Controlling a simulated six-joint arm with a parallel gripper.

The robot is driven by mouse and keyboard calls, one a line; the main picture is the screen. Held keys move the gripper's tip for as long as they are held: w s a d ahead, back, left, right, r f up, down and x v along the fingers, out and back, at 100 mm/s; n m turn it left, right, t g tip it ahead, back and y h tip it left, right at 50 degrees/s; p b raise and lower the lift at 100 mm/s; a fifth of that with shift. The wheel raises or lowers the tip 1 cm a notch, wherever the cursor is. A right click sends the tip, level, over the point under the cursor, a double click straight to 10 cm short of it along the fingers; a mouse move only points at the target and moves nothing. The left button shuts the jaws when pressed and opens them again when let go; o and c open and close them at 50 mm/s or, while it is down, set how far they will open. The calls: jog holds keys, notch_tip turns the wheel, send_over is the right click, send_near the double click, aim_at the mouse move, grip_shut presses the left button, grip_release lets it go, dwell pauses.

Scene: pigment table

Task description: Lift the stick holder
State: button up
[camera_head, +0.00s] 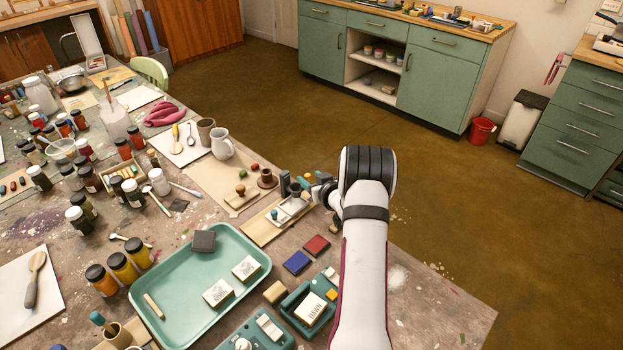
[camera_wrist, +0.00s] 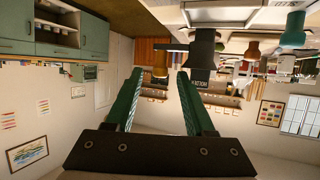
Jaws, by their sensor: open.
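My gripper (camera_head: 308,184) is low over the far right part of the table, partly hidden by my own arm. In the wrist view my gripper (camera_wrist: 160,74) has its two green fingers apart with nothing held. The wrist picture is upside down. A dark upright block with lettering (camera_wrist: 202,50) stands just beyond the right fingertip; in the head view a dark upright piece (camera_head: 285,184) stands left of my gripper. A small brown piece (camera_wrist: 160,62) shows between the fingertips, farther off. I cannot tell for certain which of these is the stick holder.
Red (camera_head: 316,245) and blue (camera_head: 297,262) pads and a teal tray (camera_head: 190,255) lie nearer. Many jars crowd the left.

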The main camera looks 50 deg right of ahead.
jog(key=shift+c, duration=0.2)
grip_shut()
dwell(1.1)
